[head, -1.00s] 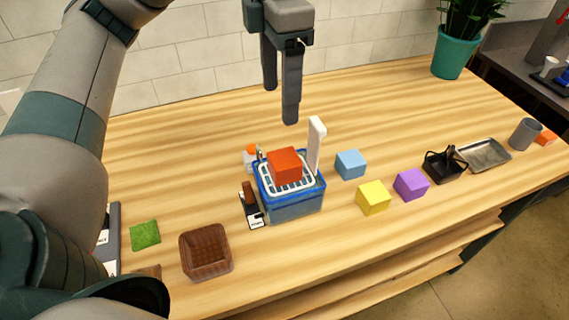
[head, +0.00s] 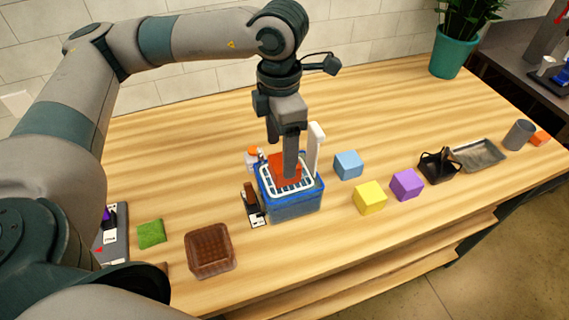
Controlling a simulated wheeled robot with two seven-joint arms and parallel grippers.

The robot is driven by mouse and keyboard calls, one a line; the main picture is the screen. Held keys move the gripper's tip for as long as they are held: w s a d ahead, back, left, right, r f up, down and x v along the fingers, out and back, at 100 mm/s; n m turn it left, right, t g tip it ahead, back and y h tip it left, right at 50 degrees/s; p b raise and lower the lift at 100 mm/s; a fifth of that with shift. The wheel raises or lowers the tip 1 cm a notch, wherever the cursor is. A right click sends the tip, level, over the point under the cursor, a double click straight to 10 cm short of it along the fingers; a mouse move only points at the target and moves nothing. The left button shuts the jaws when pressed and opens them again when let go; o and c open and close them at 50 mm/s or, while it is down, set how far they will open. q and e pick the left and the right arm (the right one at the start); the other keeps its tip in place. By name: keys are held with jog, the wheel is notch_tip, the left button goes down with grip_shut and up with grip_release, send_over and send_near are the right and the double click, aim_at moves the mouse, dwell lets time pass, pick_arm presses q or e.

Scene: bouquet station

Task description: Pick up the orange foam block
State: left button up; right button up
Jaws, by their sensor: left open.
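The orange foam block (head: 279,174), a red-orange cube, sits on a white grid rack in a blue tub (head: 294,208) at the middle of the table. My left gripper (head: 282,160) points down at the block with its jaws open. The near finger reaches down in front of the block and hides part of it. The far finger shows behind, and its tip is near the block's back side. I cannot tell whether either finger touches it. My right gripper is not in view.
A white upright handle (head: 315,148) stands at the tub's back right, close to the gripper. Blue (head: 348,165), yellow (head: 370,197) and purple (head: 407,184) blocks stand to the right. A brown basket (head: 210,251) and green pad (head: 151,233) lie left.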

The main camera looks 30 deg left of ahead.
pick_arm(q)
jog(key=shift+f, duration=0.1)
jog(key=shift+w+d+f+p, duration=0.15)
jog(key=shift+w+f+p, duration=0.05)
jog(key=shift+f+p, duration=0.5)
jog(key=f, duration=0.1)
jog(key=f+p, duration=0.1)
jog(key=f, duration=0.1)
jog(key=shift+w+p, duration=0.25)
jog(key=shift+p, duration=0.05)
jog(key=shift+f, duration=0.35)
jog(key=c, duration=1.3)
jog(key=shift+c, duration=0.2)
